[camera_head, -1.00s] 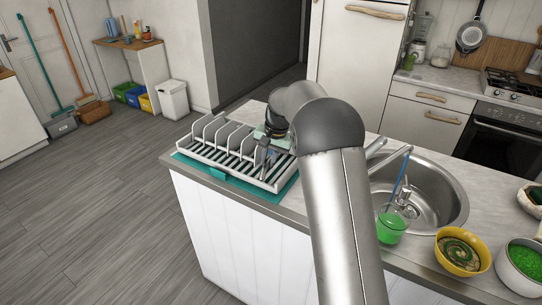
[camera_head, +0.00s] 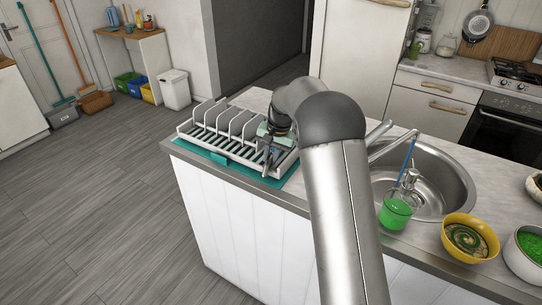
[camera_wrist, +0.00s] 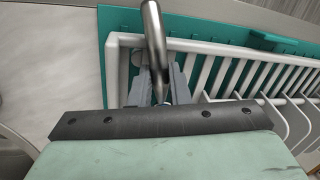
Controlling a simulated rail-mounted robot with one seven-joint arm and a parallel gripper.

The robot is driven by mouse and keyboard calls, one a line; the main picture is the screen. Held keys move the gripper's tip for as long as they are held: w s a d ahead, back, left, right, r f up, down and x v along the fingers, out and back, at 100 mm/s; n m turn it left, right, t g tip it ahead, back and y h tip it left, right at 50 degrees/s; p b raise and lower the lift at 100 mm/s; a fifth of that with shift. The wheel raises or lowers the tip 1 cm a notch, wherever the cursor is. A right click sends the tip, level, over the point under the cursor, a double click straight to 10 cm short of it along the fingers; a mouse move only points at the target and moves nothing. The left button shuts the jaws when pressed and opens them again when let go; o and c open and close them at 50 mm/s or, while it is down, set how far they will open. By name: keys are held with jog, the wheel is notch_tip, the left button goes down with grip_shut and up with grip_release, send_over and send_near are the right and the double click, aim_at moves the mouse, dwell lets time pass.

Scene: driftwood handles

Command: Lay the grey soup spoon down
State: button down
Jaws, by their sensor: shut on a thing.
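The grey soup spoon (camera_wrist: 153,35) shows in the wrist view as a shiny metal shaft, wide at the top and tapering down between my fingers. My gripper (camera_wrist: 158,84) is shut on it. In the head view my gripper (camera_head: 268,149) is at the right end of the white dish rack (camera_head: 187,131). The rack also shows in the wrist view (camera_wrist: 205,50), with its corner and rim under the spoon. I cannot tell whether the spoon touches the rack. The spoon is hard to make out in the head view.
A teal mat (camera_head: 215,162) lies under the rack on the counter. To the right are a sink (camera_head: 447,187), a green-filled glass (camera_head: 396,212) with a blue stick, a yellow bowl (camera_head: 468,240) and a pot with green contents (camera_head: 526,250). Upright dividers (camera_head: 222,118) fill the rack's back.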

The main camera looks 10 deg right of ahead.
jog(key=shift+f, duration=0.35)
jog(key=c, duration=1.3)
grip_release()
jog(key=shift+r, duration=0.15)
jog(key=s+d+r+b, duration=0.2)
jog(key=d+r, duration=0.1)
jog(key=r, duration=1.4)
jog(key=s+f+n, duration=0.1)
jog(key=s+f, duration=0.3)
jog(key=s, duration=0.8)
jog(key=s+f+n+h, duration=0.1)
jog(key=s+f, duration=0.4)
jog(key=s, duration=0.8)
jog(key=s+f+n+h, duration=0.1)
jog(key=s+f+n, duration=0.2)
jog(key=s, duration=1)
jog(key=shift+s+a+f, duration=0.25)
jog(key=shift+a+f, duration=0.15)
jog(key=shift+f, duration=0.35)
